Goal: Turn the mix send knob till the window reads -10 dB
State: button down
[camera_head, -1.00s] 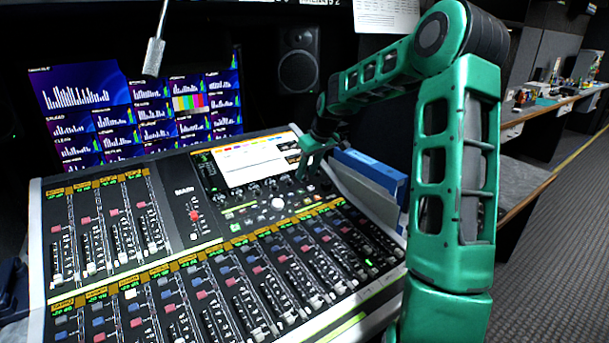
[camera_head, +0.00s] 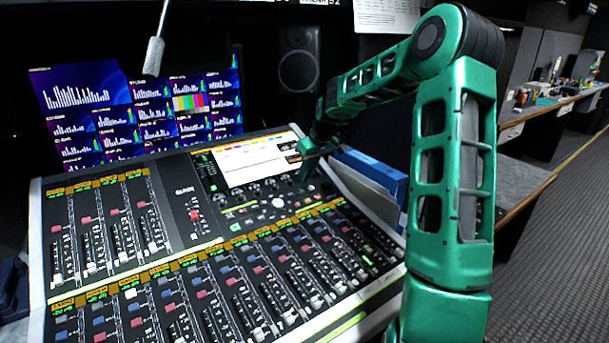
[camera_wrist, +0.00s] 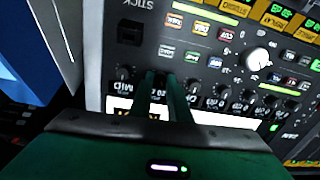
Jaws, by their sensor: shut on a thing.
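My gripper (camera_head: 305,176) reaches down to the right end of the row of small knobs below the mixer's screen (camera_head: 250,164). In the wrist view my gripper's two fingers (camera_wrist: 161,80) are close together over that row, shut on a small dark knob that they mostly hide. I take this to be the mix send knob, but its label cannot be read. Similar dark knobs (camera_wrist: 195,86) stand beside it. The screen's edge shows between and beside the fingers, partly covered by my gripper. No dB reading is legible in either view.
A larger white knob (camera_head: 278,203) stands near the row on the mixing console (camera_head: 215,243). Fader rows fill the console's front. A blue binder (camera_head: 372,174) lies close to the right of my gripper. A gooseneck microphone (camera_head: 154,56) hangs at upper left, before lit monitors.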

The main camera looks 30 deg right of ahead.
jog(key=shift+m, duration=0.3)
jog(key=m, duration=0.5)
jog(key=shift+m, duration=0.3)
jog(key=m, duration=0.5)
jog(key=shift+s+a, duration=0.1)
jog(key=shift+m, duration=0.3)
jog(key=c, duration=1.7)
grip_release()
jog(key=v, duration=1)
jog(key=shift+s+r, duration=0.25)
